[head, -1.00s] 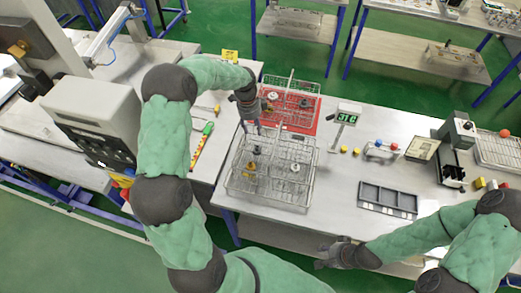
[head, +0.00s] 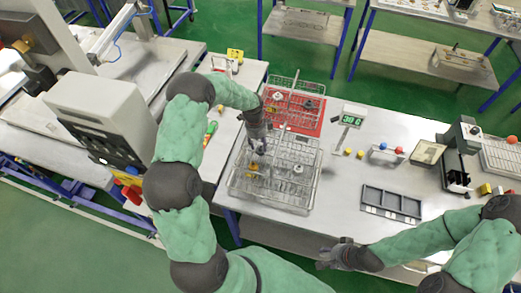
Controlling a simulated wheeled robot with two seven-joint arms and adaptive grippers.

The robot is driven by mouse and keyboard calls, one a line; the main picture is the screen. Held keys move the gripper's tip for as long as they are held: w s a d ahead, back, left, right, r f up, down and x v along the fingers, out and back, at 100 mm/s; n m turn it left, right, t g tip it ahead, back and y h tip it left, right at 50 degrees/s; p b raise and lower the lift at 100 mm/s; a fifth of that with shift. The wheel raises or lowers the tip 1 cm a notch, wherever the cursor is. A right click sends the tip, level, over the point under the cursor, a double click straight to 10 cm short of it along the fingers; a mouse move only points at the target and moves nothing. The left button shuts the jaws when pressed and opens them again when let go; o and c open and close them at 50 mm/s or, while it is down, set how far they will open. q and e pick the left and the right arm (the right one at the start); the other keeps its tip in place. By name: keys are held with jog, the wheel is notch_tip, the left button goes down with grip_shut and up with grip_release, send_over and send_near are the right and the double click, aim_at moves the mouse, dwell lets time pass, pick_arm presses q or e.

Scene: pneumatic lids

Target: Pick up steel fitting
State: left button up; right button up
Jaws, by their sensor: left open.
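A wire basket (head: 236,190) stands on the near left of the bench. A small grey fitting (head: 297,169), probably steel, lies in its right part, and a yellow, brass-like piece (head: 252,169) lies in its left part. My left gripper (head: 260,149) points down over the basket's left part, above the yellow piece; it is open. What lies directly between its fingers is too small to tell. My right gripper (head: 327,259) hangs in front of the bench's near edge, away from the basket; its fingers are too small to read.
A second wire basket (head: 297,80) with grey fittings stands behind on a red mat (head: 311,125). A scale display (head: 352,117), small yellow pieces (head: 348,152), a dark compartment tray (head: 390,203) and a black device (head: 455,167) stand to the right. Bare bench lies between basket and tray.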

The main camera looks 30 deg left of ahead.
pick_arm(q)
jog(key=shift+w+d+f, duration=0.1)
jog(key=shift+w+f, duration=0.05)
jog(key=shift+f, duration=0.75)
grip_shut()
